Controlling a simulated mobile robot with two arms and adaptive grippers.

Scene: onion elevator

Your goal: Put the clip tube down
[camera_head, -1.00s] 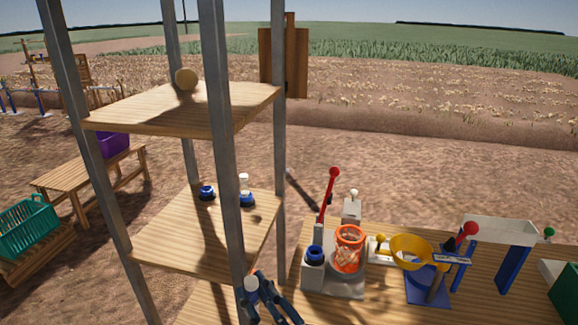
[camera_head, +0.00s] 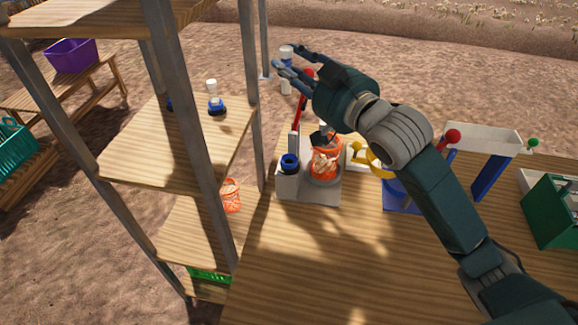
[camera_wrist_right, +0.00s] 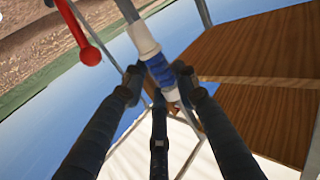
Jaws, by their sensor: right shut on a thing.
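The clip tube, white with a blue band, is in my right gripper; it shows in the wrist view (camera_wrist_right: 158,68) and in the head view (camera_head: 287,52). My right gripper (camera_head: 291,76) is shut on it, with fingers on both sides of the blue band in the wrist view (camera_wrist_right: 155,82). In the head view the gripper is above the far edge of the work table, behind the red-knobbed lever (camera_head: 298,112). The fingers hide part of the tube. My left gripper is not in view.
An orange net (camera_head: 326,160) stands on the grey clipping stand (camera_head: 311,194), beside a blue-rimmed holder (camera_head: 290,163). A yellow funnel (camera_head: 376,163) is partly behind my arm. The shelf rack (camera_head: 150,150) stands left. The table's front (camera_head: 350,265) is clear. A green box (camera_head: 552,212) is right.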

